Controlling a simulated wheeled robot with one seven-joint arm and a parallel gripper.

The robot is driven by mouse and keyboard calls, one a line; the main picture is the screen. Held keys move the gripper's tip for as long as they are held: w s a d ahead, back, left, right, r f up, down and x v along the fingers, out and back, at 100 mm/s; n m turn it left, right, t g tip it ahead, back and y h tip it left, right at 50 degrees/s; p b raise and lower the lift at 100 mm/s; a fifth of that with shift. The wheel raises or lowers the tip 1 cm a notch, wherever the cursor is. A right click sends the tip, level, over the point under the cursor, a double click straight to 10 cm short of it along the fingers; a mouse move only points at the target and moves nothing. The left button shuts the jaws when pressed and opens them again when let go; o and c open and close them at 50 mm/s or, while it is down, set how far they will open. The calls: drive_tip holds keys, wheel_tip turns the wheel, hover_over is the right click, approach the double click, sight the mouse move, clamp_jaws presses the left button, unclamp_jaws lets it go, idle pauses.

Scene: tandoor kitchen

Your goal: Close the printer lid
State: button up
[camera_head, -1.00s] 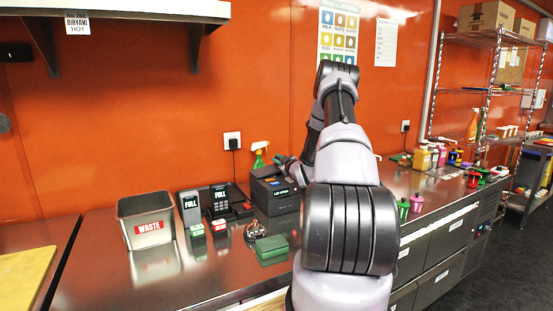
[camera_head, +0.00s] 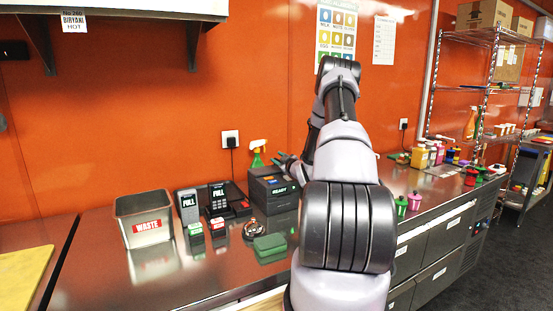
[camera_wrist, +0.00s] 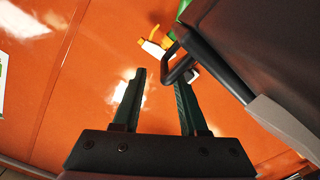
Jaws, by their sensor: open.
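The printer (camera_head: 262,200) is a dark box on the steel counter against the orange wall, with a small screen reading READY. Its lid looks down, though my arm hides part of its top and right side. My gripper (camera_head: 281,159) is just above the printer's top at the back. A dark body with a black loop handle, apparently the printer (camera_wrist: 236,50), fills the upper right, close to the right finger.
A green spray bottle (camera_head: 257,155) stands behind the printer. Small colored pots (camera_head: 414,201) stand to the right. A shelf (camera_head: 120,8) overhangs the upper left.

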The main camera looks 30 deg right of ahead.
drive_tip(key=s, duration=0.9)
drive_tip(key=shift+s, duration=0.1)
drive_tip(key=a+r+m+g+h, duration=0.25)
drive_tip(key=a+r, duration=0.25)
drive_tip(key=r, duration=0.7)
drive_tip(key=s+a+r+m+g, duration=0.35)
drive_tip(key=s+a+r, duration=0.25)
drive_tip(key=a+r, duration=0.25)
drive_tip(key=s+a+r+m+g+y, duration=0.1)
drive_tip(key=s+a+r, duration=0.1)
drive_tip(key=s+a, duration=0.4)
drive_tip(key=s+a+r+m+g+y, duration=0.2)
drive_tip(key=s+a, duration=0.3)
drive_tip(key=s, duration=0.9)
drive_tip(key=s+a+r+m+g+y, duration=0.1)
drive_tip(key=s+a+r+m+g, duration=0.1)
drive_tip(key=s+a, duration=0.4)
drive_tip(key=s, duration=0.4)
drive_tip(key=shift+s+a+r+y, duration=0.2)
drive_tip(key=shift+s+a+y, duration=0.1)
drive_tip(key=shift+s+y, duration=0.1)
